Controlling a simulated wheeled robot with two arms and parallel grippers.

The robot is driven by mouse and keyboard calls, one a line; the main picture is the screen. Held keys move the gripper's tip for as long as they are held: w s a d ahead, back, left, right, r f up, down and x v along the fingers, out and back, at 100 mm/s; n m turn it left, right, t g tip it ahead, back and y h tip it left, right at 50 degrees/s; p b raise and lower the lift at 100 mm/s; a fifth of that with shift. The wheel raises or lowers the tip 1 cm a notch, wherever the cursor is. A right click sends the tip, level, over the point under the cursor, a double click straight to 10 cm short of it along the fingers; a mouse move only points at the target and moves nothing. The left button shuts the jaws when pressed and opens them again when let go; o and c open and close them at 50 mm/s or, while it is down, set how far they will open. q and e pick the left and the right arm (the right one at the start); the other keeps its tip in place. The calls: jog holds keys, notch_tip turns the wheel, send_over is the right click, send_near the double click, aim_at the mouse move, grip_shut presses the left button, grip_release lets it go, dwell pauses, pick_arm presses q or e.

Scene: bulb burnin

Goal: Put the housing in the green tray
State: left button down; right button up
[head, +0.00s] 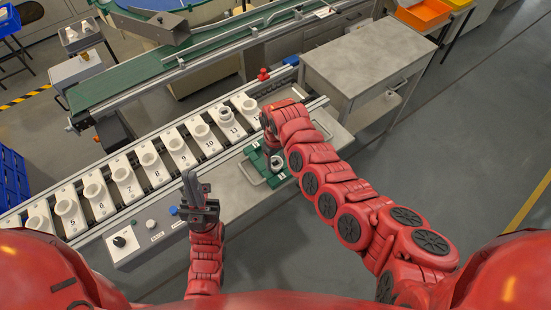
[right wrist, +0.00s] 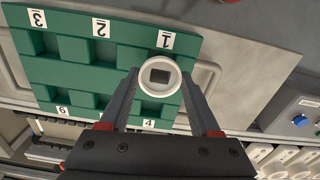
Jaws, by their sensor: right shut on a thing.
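The housing (right wrist: 160,76) is a white round piece with a dark square opening. My right gripper (right wrist: 163,92) is shut on it, one finger on each side. In the right wrist view it is over the right end of the green tray (right wrist: 75,72), between labels 1 and 4. I cannot tell whether it touches the tray. In the head view the green tray (head: 254,158) lies partly hidden under my right gripper (head: 272,150), and the housing (head: 277,162) shows there too. My left gripper (head: 197,190) is away to the left, near the control box; its jaw opening is unclear.
A row of numbered white sockets (head: 152,162) runs along the rail behind the tray; one holds a ring-like part (head: 224,114). A control box (head: 150,233) with a knob and buttons is at front left. A grey cabinet (head: 367,58) stands behind right.

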jog(key=shift+f, duration=0.15)
jog(key=o, duration=1.3)
